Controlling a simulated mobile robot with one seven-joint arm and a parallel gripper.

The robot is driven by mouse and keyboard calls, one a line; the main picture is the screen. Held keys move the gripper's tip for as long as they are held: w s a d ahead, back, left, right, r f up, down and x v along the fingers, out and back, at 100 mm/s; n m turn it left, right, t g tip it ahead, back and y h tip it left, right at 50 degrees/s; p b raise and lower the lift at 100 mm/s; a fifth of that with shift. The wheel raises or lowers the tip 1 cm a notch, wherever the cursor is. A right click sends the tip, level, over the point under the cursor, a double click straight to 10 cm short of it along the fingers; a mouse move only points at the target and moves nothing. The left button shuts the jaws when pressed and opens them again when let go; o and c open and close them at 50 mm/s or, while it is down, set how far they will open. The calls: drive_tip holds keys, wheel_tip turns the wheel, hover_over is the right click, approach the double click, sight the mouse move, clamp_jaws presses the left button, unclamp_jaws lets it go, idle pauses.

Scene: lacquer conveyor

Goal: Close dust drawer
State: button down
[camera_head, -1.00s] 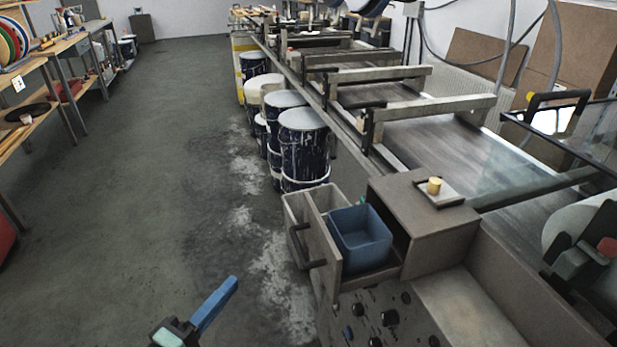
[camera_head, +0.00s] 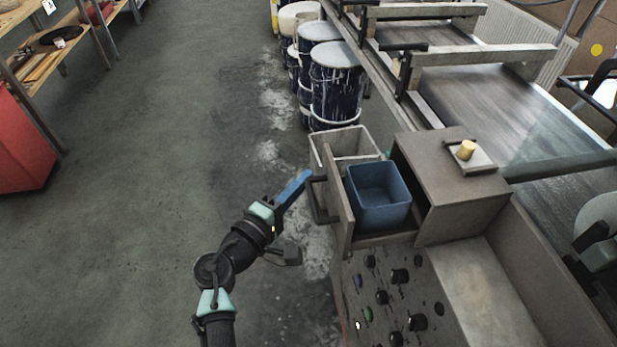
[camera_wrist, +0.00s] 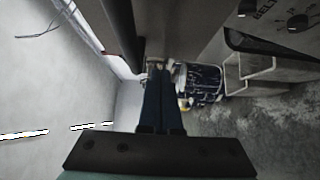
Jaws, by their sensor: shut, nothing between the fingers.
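The dust drawer (camera_head: 342,205) stands pulled out to the left from a brown cabinet (camera_head: 430,175). A blue open bin (camera_head: 380,195) sits in it, and a dark bar handle (camera_head: 320,200) is on its front. My gripper (camera_head: 306,174) has long blue fingers, shut and empty, with the tips just left of the drawer front near the handle. I cannot tell whether they touch it. In the wrist view the fingers (camera_wrist: 160,72) lie side by side with nothing between them.
A pale open box (camera_head: 345,142) stands just beyond the drawer. Paint-streaked drums (camera_head: 337,85) line the conveyor (camera_head: 480,90). A panel with knobs (camera_head: 385,300) is below the drawer. The floor to the left is clear, with a red cabinet (camera_head: 22,145) further left.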

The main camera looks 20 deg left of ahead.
sight(371, 179)
drive_tip(key=shift+w+d, duration=0.4)
drive_tip(key=shift+d, duration=0.2)
drive_tip(key=w+d, duration=0.2)
drive_tip(key=d, duration=0.1)
drive_tip(key=w+d+b, duration=0.1)
drive_tip(key=w+d, duration=0.1)
drive_tip(key=d, duration=0.2)
drive_tip(key=w+d+b, duration=0.1)
drive_tip(key=w+d, duration=0.2)
drive_tip(key=shift+d, duration=0.3)
drive_tip(key=shift+d+r, duration=0.1)
drive_tip(key=shift+d, duration=0.05)
drive_tip(key=shift+w+d, duration=0.1)
